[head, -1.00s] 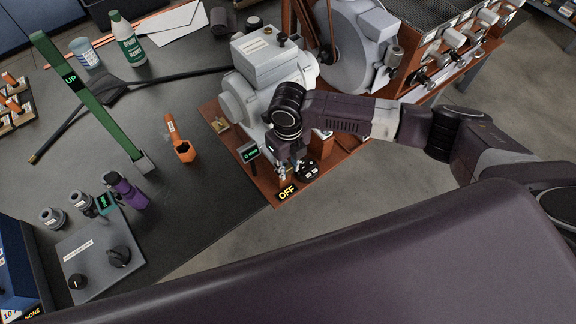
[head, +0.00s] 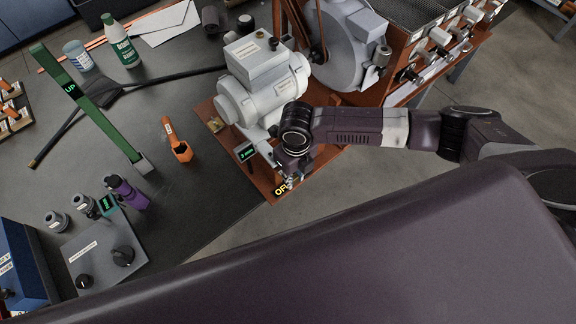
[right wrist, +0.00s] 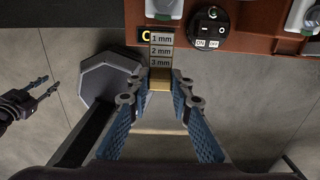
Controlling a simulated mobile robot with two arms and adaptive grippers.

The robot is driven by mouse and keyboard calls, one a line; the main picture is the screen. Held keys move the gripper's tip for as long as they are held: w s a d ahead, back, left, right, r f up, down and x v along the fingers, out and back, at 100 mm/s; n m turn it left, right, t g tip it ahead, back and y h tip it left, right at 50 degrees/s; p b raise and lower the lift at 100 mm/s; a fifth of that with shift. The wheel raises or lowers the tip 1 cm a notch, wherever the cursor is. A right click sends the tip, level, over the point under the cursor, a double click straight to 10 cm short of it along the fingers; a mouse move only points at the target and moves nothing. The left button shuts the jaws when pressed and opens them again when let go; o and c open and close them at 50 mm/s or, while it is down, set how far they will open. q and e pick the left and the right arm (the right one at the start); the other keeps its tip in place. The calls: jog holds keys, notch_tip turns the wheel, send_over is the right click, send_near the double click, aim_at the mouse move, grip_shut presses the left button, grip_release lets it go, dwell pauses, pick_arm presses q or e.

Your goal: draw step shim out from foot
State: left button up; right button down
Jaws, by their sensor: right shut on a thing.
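The step shim (right wrist: 161,50), a stepped strip marked 1 mm, 2 mm and 3 mm with a brass end, shows in the right wrist view. My right gripper (right wrist: 160,82) is shut on the brass end. The strip points at the brown base board's edge, and a gap shows between it and the grey foot (right wrist: 164,8). In the head view my right gripper (head: 289,182) is over the board's front corner, in front of the grey motor (head: 262,82). The shim is too small to make out there. A gripper, apparently my left (right wrist: 38,96), shows at the right wrist view's left edge.
The brown base board (right wrist: 255,32) bears a black ON/OFF switch (right wrist: 207,28). Open floor lies beyond the board.

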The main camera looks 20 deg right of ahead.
aim_at(295, 179)
jog(key=c, duration=1.7)
grip_release()
jog(key=shift+s+d, duration=0.1)
jog(key=shift+s, duration=0.1)
jog(key=shift+w, duration=0.1)
notch_tip(295, 179, up, 12)
